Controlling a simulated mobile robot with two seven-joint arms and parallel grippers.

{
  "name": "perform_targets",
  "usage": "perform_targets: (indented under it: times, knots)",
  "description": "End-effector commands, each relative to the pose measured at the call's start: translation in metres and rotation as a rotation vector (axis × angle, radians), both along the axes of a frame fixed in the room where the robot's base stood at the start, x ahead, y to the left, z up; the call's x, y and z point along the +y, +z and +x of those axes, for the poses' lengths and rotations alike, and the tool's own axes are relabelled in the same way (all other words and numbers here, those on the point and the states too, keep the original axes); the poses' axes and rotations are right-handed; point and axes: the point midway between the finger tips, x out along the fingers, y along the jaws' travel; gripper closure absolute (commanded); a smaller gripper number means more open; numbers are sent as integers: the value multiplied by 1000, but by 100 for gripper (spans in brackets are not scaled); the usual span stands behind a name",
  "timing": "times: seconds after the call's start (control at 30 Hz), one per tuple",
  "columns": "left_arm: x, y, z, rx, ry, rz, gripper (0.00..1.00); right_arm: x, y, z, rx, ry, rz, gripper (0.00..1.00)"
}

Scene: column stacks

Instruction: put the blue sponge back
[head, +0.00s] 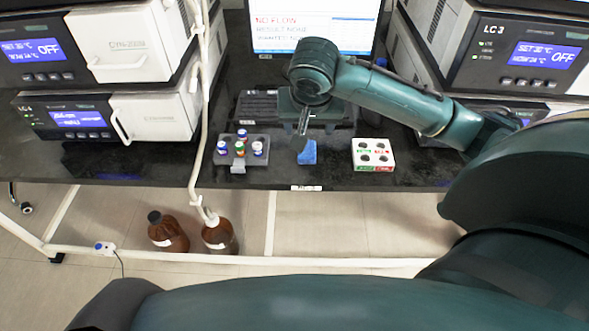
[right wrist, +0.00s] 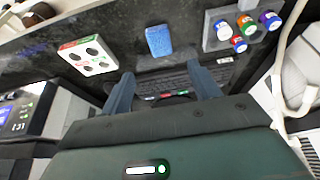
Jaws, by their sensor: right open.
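The blue sponge (head: 308,152) lies on the dark bench near its front edge, between a grey vial rack and a white block. My right gripper (head: 303,122) hangs above and just behind the sponge in the head view, pointing down. In the right wrist view the two fingers of the right gripper (right wrist: 163,80) stand wide apart with nothing between them. The sponge (right wrist: 158,41) lies beyond the fingertips there, apart from them. My left gripper does not show.
The grey rack (head: 258,142) holds several capped vials. The white block (head: 373,155) has round holes. A keyboard (head: 256,106) lies behind, partly hidden by my right arm, below a monitor (head: 312,28). Instrument stacks flank the bench. Brown bottles (head: 167,232) stand on the floor.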

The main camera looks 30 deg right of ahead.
Motion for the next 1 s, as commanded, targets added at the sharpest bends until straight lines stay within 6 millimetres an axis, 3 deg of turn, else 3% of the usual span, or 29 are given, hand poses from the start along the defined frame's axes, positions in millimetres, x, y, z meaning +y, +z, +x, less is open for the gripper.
perform_targets:
  times: [0.17,0.4,0.53,0.67,0.83,1.0]
  knots:
    - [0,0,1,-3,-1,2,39,27,-25,-3,-4,111,60,39]
    - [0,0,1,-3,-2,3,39,127,-101,-30,-164,510,294,39]
    - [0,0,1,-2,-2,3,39,163,-125,-54,-332,647,357,39]
    - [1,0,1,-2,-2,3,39,175,-140,-82,-504,712,325,39]
    - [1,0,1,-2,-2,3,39,164,-150,-116,-649,744,180,39]
    - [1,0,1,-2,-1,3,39,153,-153,-136,-702,762,66,39]
